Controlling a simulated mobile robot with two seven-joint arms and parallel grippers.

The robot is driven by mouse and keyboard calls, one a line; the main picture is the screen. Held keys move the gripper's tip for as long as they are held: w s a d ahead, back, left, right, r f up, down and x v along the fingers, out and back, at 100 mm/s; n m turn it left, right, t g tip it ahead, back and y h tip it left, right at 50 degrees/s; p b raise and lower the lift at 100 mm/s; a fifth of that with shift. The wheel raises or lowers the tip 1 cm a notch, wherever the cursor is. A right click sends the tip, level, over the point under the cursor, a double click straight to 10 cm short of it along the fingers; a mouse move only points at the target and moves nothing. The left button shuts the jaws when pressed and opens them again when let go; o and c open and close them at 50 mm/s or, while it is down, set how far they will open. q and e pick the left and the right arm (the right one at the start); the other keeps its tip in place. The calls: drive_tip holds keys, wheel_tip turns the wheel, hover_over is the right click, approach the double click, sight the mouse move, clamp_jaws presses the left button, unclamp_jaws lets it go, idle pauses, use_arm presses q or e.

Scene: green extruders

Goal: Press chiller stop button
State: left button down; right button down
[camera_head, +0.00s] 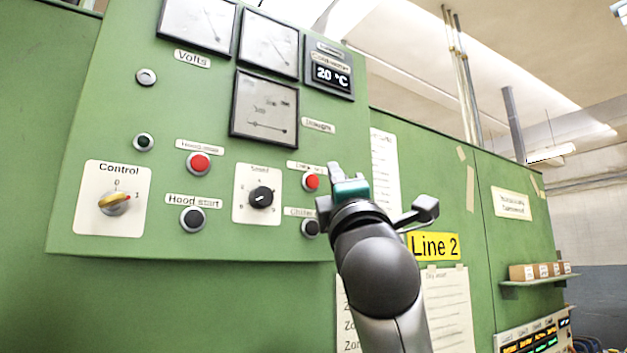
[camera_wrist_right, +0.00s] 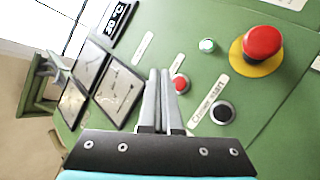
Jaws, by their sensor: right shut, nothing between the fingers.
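The chiller stop button, a small red button (camera_head: 311,182) in a silver ring under a partly hidden label, sits on the green panel. It also shows in the right wrist view (camera_wrist_right: 180,84), just right of the fingertips. My right gripper (camera_head: 335,182) is close to it, on its right in the head view. In the wrist view its fingers (camera_wrist_right: 160,76) are shut together with nothing between them. Contact with the button cannot be told. The black chiller start button (camera_head: 311,228) is below it and shows in the wrist view (camera_wrist_right: 222,112). My left gripper is out of view.
Left on the panel are another red button (camera_head: 198,163), the black hood start button (camera_head: 192,219), a dark selector knob (camera_head: 261,197) and the control switch (camera_head: 115,203).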

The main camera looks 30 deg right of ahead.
drive_tip(key=shift+w+a, duration=0.15)
drive_tip(key=shift+w, duration=1.35)
idle(0.9)
drive_tip(key=shift+w, duration=0.4)
drive_tip(key=shift+w, duration=0.4)
idle(0.6)
drive_tip(key=shift+s+y, duration=0.15)
drive_tip(key=shift+y, duration=0.15)
drive_tip(key=shift+s, duration=0.65)
drive_tip(key=s+b, duration=0.1)
drive_tip(key=s, duration=0.4)
drive_tip(key=shift+d, duration=0.2)
